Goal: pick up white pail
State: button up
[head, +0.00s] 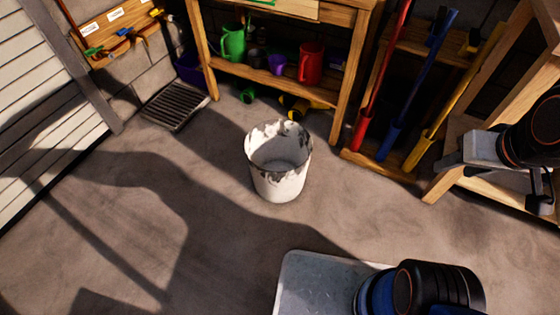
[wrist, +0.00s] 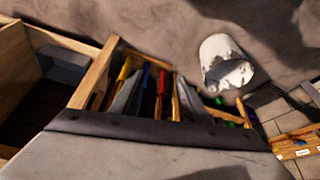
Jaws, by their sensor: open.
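The white pail (head: 278,180) stands upright on the concrete floor near the middle of the head view. Its rim is open at the top and has dark, worn patches. It also shows in the wrist view (wrist: 220,52), upper right, turned over by the camera's angle. My gripper (wrist: 158,103) shows in the wrist view as two grey fingers spread apart, with nothing between them. It is well apart from the pail.
A wooden shelf (head: 270,81) with a green can (head: 233,43) and a red can (head: 311,64) stands behind the pail. Red, blue and yellow handled tools (head: 440,110) lean at the right. A floor grate (head: 174,104) lies at the left. The floor around the pail is clear.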

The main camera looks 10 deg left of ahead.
aim_at(278, 152)
jog(key=l+u, duration=0.25)
jog(key=u, duration=0.15)
jog(key=i+l+u, duration=0.1)
jog(key=l+u, duration=0.2)
jog(key=u, duration=0.15)
jog(key=l+u, duration=0.4)
jog(key=j, duration=0.1)
